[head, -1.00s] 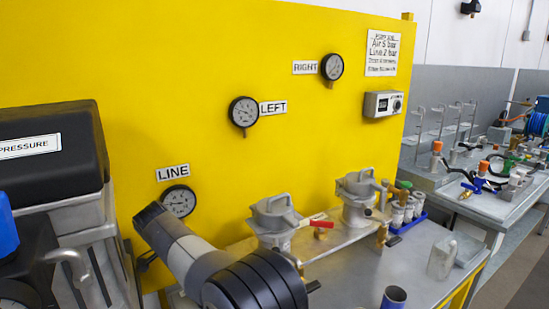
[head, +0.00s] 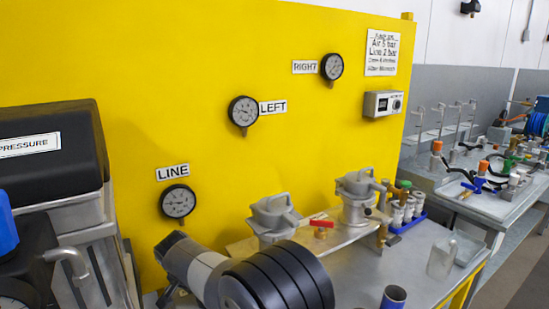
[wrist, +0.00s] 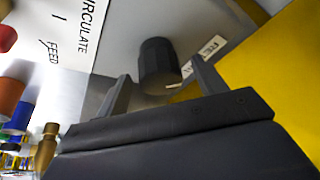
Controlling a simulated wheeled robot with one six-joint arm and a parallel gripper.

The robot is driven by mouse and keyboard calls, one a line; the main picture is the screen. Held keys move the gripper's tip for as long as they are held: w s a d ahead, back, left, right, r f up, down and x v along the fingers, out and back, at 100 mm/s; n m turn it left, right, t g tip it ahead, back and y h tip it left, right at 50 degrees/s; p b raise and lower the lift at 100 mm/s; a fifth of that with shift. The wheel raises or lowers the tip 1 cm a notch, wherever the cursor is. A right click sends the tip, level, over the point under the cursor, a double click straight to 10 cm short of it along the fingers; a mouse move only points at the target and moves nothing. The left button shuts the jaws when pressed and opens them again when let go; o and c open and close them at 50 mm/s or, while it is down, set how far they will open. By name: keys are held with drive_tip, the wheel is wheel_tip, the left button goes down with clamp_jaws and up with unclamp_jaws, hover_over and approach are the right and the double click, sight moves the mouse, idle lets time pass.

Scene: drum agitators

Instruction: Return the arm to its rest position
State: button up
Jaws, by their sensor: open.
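My arm (head: 245,277), grey with a ribbed black joint, reaches across the bottom middle of the head view, in front of the bench. My gripper is hidden in the head view. In the wrist view, my gripper (wrist: 161,72) is open, with its two fingers apart and nothing held. A black ribbed knob (wrist: 158,62) on a grey surface appears between the fingers in the picture; I cannot tell how far off it is.
The yellow panel (head: 200,70) carries the LINE gauge (head: 178,201), LEFT gauge (head: 243,111) and RIGHT gauge (head: 332,67). Two grey lidded units (head: 273,217) stand on the bench. A blue cup (head: 393,299) and clear jug (head: 441,256) stand at its right. A dark-topped machine (head: 50,160) is at left.

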drive_tip(key=n+y+p, duration=0.1)
drive_tip(key=n, duration=0.1)
drive_tip(key=n+y+p, duration=0.1)
drive_tip(key=n, duration=0.1)
drive_tip(key=shift+d+r+n, duration=0.1)
drive_tip(key=shift+d+n, duration=0.05)
drive_tip(key=shift+n, duration=0.25)
drive_tip(key=shift+d+n+g+y+p, duration=0.1)
drive_tip(key=shift+n+g+y+p, duration=0.35)
drive_tip(key=shift+n+p, duration=1)
drive_tip(key=shift+r+n+t+y+b, duration=0.25)
drive_tip(key=shift+r+n+b, duration=0.05)
drive_tip(key=shift+n+b, duration=0.25)
drive_tip(key=v, duration=0.6)
drive_tip(key=shift+r, duration=0.25)
drive_tip(key=shift+s+d, duration=0.1)
drive_tip(key=shift+s, duration=0.05)
